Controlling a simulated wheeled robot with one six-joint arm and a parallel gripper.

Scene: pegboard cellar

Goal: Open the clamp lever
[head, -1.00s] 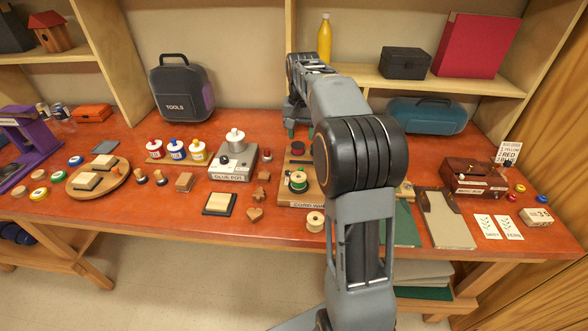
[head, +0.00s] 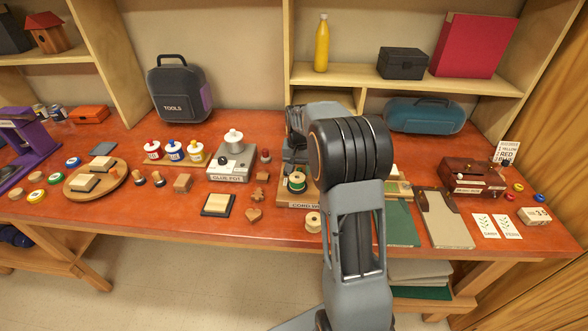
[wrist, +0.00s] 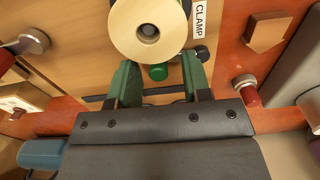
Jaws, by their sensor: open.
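In the wrist view my gripper (wrist: 160,65) is open, with its two green fingers apart. A pale wooden disc (wrist: 148,32) with a dark centre lies just beyond, beside a white label (wrist: 200,18) reading CLAMP.
The glue pot unit (head: 232,165) stands left of the board, with a small red-topped peg (head: 265,156) between. A loose wooden spool (head: 313,222) is in front. A green sheet (head: 401,228) and clipboard (head: 444,220) lie to the right.

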